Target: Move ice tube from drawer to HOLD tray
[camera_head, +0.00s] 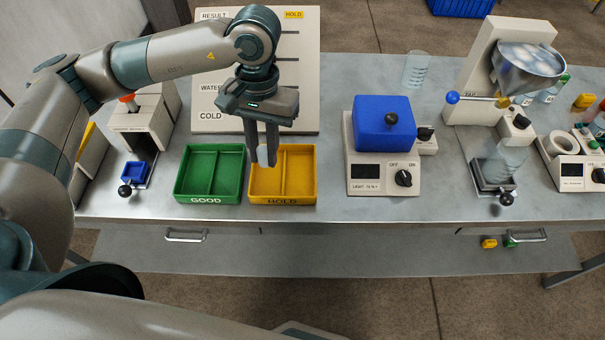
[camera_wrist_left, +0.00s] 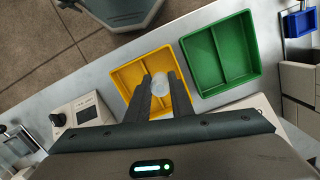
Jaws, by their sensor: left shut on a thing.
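My left gripper (camera_head: 266,148) is shut on a small pale, translucent ice tube (camera_head: 263,156). It holds the tube over the left part of the yellow HOLD tray (camera_head: 283,200), close to the side facing the green tray. In the left wrist view the ice tube (camera_wrist_left: 160,84) shows between the fingertips, with the HOLD tray (camera_wrist_left: 124,73) behind it. I cannot tell whether the tube touches the tray. The HOLD tray has two compartments, and I see nothing else in it. The drawer front (camera_head: 187,234) under the table edge looks shut. My right gripper is not in view.
The green GOOD tray (camera_head: 208,200) stands just left of the HOLD tray and looks empty. A light device with a blue cover (camera_head: 382,123) stands to the right. A white sign board (camera_head: 308,60) stands behind the trays. A small blue tray (camera_head: 135,172) is at left.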

